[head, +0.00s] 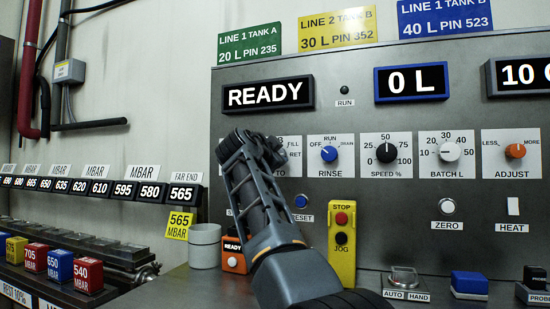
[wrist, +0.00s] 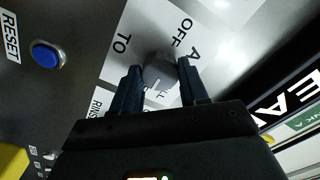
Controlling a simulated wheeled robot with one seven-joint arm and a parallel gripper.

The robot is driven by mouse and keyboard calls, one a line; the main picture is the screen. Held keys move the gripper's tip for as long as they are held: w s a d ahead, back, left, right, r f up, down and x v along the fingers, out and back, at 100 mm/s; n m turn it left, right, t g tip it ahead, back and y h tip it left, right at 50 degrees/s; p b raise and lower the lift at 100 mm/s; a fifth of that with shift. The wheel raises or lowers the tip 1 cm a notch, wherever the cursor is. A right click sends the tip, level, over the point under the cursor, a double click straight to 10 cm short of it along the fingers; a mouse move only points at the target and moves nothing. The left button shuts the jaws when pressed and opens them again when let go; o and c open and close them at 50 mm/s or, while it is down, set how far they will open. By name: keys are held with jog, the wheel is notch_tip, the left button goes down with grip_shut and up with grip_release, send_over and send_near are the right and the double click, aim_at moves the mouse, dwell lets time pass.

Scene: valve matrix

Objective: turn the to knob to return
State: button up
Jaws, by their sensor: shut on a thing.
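The TO knob (wrist: 160,70) is a grey knob on a white plate in the wrist view, between my fingers. My gripper (wrist: 160,78) is shut on it, one finger on each side. The plate (wrist: 122,45) shows TO, OFF and part of FILL; a light mark shows near the knob's lower edge, but its exact setting is hard to read. In the head view my gripper (head: 246,146) covers the knob and most of its plate. The FILL and RET lettering (head: 294,150) shows just right of my arm.
The blue RINSE knob (head: 329,154) is close on the right, then the black SPEED knob (head: 386,152). The RESET button (head: 301,201) and yellow STOP/JOG box (head: 342,240) are near my arm. A grey cup (head: 205,246) stands lower left. The READY display (head: 268,94) is above.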

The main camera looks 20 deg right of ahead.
jog(key=shift+f+m, duration=0.15)
jog(key=shift+m, duration=0.15)
dwell(0.4)
jog(key=o, duration=1.1)
jog(key=shift+c, duration=0.2)
jog(key=v, duration=0.7)
jog(key=shift+s+a, duration=0.25)
jog(key=shift+s, duration=0.05)
jog(key=shift+r, duration=0.2)
